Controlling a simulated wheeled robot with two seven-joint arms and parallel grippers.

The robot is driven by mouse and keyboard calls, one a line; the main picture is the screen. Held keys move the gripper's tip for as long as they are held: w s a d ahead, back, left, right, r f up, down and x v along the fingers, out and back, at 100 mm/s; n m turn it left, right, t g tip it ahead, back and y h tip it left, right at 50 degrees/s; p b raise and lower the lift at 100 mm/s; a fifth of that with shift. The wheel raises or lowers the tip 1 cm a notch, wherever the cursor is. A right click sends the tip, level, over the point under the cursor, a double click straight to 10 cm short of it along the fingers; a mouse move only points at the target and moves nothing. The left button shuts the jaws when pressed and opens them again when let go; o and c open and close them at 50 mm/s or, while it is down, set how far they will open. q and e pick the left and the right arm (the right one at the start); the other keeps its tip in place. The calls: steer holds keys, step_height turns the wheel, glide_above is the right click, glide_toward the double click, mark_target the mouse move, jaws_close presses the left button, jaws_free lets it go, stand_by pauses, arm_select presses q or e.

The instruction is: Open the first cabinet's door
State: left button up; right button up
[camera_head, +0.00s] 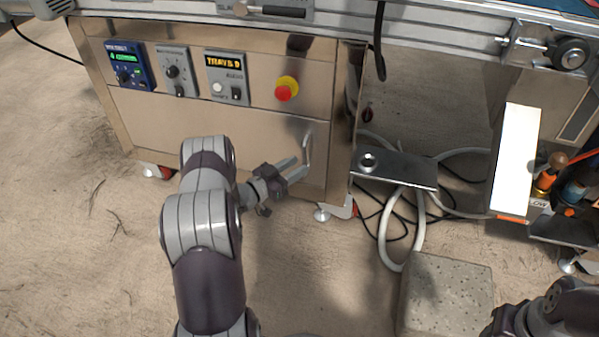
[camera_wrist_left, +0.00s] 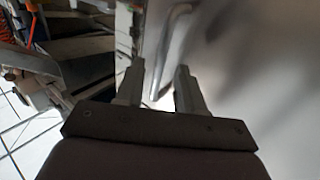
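The first cabinet (camera_head: 140,48) is a beige metal box with a control panel on its front. Its door (camera_head: 255,138) is the plain lower panel and looks closed. A bar handle (camera_head: 307,150) stands upright near the door's right edge; in the left wrist view the silver handle (camera_wrist_left: 172,45) curves down toward the space between my fingers. My left gripper (camera_head: 298,168) is at the handle's lower part. In the wrist view my left gripper (camera_wrist_left: 158,82) has its fingers apart, with gaps beside the handle; contact is not clear. My right gripper is not visible.
A red emergency button (camera_head: 285,88) and several control boxes (camera_head: 226,76) sit above the door. Right of the cabinet are a metal plate (camera_head: 395,168), loose hoses and a concrete block (camera_head: 447,290). The floor left of my left arm is clear.

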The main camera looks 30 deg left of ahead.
arm_select(q)
steer(key=shift+x, duration=1.1)
steer(key=shift+r, duration=0.1)
jaws_close()
steer(key=shift+s, duration=0.15)
